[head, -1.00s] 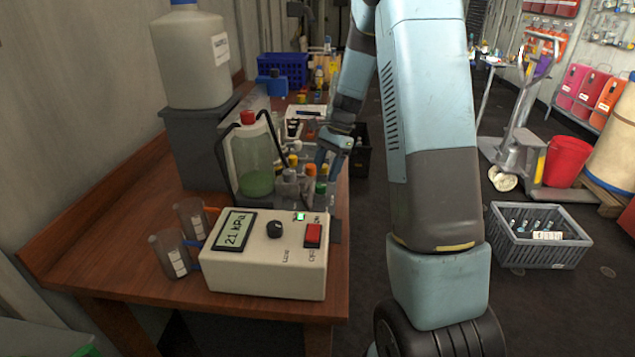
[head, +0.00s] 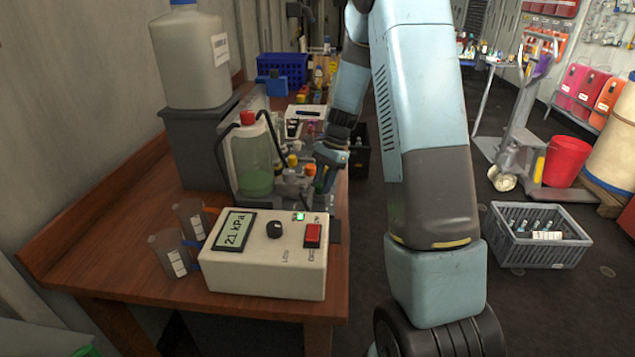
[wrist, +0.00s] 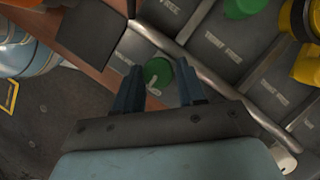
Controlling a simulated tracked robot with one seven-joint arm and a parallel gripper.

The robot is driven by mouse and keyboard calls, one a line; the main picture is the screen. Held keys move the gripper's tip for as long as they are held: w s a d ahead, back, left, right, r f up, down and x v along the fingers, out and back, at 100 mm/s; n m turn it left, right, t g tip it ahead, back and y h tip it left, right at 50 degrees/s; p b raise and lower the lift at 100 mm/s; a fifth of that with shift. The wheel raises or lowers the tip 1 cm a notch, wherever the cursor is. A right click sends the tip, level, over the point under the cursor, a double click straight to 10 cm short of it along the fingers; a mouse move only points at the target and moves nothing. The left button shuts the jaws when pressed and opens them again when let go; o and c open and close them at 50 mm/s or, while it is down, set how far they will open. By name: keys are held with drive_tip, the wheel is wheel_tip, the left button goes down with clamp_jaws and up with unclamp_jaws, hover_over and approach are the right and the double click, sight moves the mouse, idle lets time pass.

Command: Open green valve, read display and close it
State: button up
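The display (head: 234,229) on a cream box reads 21 kPa in the head view. In the wrist view, a round green valve knob (wrist: 157,73) with a pale mark lies between the tips of my gripper (wrist: 159,78). The two fingers stand apart, one on each side of the knob. I cannot tell whether they touch it. In the head view, my gripper (head: 328,165) points down beside the cluster of valves at the table's right edge. The green knob is hardly visible there, behind or under the gripper.
Orange and yellow knobs (head: 292,161) stand close to my gripper. The cream box (head: 265,270) has a black dial and a red switch (head: 312,235). A grey crate (head: 540,250) stands on the floor at right.

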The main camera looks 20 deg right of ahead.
drive_tip(key=shift+w, duration=0.1)
drive_tip(key=c, duration=0.4)
drive_tip(key=shift+a+r, duration=0.1)
drive_tip(key=shift+a, duration=0.35)
drive_tip(key=shift+d, duration=0.25)
drive_tip(key=shift+c, duration=0.4)
drive_tip(key=shift+w+d+n, duration=0.1)
drive_tip(key=shift+n, duration=0.3)
drive_tip(key=n+g, duration=0.1)
drive_tip(key=n, duration=0.2)
drive_tip(key=shift+w+h, duration=0.15)
drive_tip(key=shift+h, duration=0.25)
drive_tip(key=n, duration=0.1)
drive_tip(key=n+h, duration=0.1)
drive_tip(key=n, duration=0.1)
drive_tip(key=n+g, duration=0.1)
drive_tip(key=shift+a+n, duration=0.3)
drive_tip(key=n+h, duration=0.1)
drive_tip(key=n, duration=0.1)
drive_tip(key=n+h, duration=0.1)
drive_tip(key=n, duration=0.2)
drive_tip(key=shift+a+g, duration=0.15)
drive_tip(key=shift+g, duration=0.15)
drive_tip(key=n+h, duration=0.1)
drive_tip(key=n, duration=0.2)
drive_tip(key=shift+n+h, duration=0.3)
drive_tip(key=shift+h, duration=0.1)
drive_tip(key=shift+n, duration=0.4)
